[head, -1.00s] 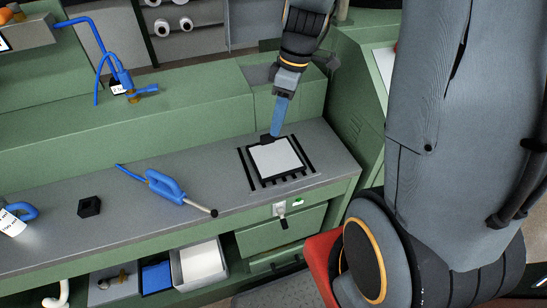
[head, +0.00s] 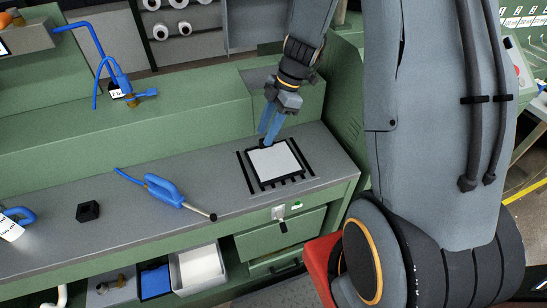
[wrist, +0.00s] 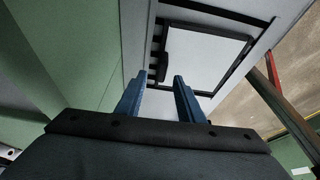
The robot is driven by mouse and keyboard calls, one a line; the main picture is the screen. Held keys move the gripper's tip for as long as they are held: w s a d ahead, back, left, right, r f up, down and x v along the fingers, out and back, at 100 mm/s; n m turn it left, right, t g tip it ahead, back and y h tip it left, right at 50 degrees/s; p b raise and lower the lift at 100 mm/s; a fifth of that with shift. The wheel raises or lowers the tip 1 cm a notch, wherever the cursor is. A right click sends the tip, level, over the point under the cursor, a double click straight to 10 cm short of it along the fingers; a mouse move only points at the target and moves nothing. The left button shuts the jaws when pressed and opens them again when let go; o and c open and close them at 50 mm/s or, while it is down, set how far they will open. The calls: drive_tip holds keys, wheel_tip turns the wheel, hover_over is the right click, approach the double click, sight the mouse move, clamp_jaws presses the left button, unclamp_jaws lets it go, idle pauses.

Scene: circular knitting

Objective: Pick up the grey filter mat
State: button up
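The grey filter mat (head: 274,159) is a light grey square in a black frame. It lies flat on the bench top, over a black slotted grille (head: 309,166). In the wrist view the mat (wrist: 203,57) is ahead and to the right, with a black tab (wrist: 163,68) at its near left corner. My gripper (head: 268,136) is open and empty, with its blue fingers apart just behind the mat's far left edge. In the wrist view the gripper (wrist: 160,76) has the tab lined up between its fingertips. I cannot tell whether they touch anything.
A green machine ledge (head: 200,110) rises behind the grey bench (head: 110,212). A blue-handled tool (head: 170,190) and a small black block (head: 88,211) lie left of the mat. Below are open trays (head: 198,265) and a green drawer (head: 282,233). The bench between the tools is clear.

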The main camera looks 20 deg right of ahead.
sight(263, 139)
drive_tip(key=shift+p+x, duration=0.35)
drive_tip(key=shift+x, duration=1.15)
clamp_jaws()
drive_tip(key=shift+r, duration=0.1)
